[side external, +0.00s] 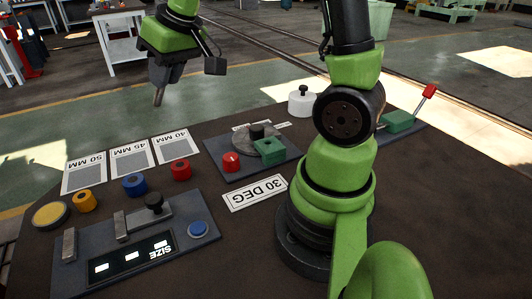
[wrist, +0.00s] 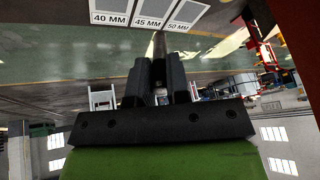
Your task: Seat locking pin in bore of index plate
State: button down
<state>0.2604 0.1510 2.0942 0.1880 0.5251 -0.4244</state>
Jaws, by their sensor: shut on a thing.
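My gripper (side external: 164,80) is high at the upper left in the side view, above and behind the bench. It is shut on a thin grey locking pin (side external: 158,97), which points down with a slight tilt. In the wrist view the fingers (wrist: 162,72) close on the pin (wrist: 160,44) between them. The index plate (side external: 240,140) is a grey disc on a dark base, with a dark hub on it and a green block (side external: 269,150) beside the hub. It lies well below and right of the pin, apart from it. I cannot make out the bore.
A red knob (side external: 231,161) and a 30 DEG card (side external: 255,192) are near the plate. A size panel (side external: 133,245), coloured rings and size cards (side external: 128,160) fill the left of the bench. A white weight-like piece (side external: 301,101) and a red-handled lever (side external: 428,92) stand at the back right.

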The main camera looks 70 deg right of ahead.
jog(key=s+d+f+n+g, duration=0.1)
jog(key=s+d+f+g, duration=0.1)
jog(key=s+d+f, duration=0.2)
jog(key=s+d+f+n+g, duration=0.1)
jog(key=s+d+f+g, duration=0.2)
jog(key=s+d, duration=0.7)
notch_tip(320, 180, down, 2)
jog(key=shift+d+n+g, duration=0.3)
jog(key=shift+d, duration=0.6)
jog(key=shift+s, duration=0.1)
notch_tip(320, 180, down, 10)
jog(key=shift+r, duration=0.2)
jog(key=shift+f, duration=0.2)
jog(key=c, duration=1.1)
grip_release()
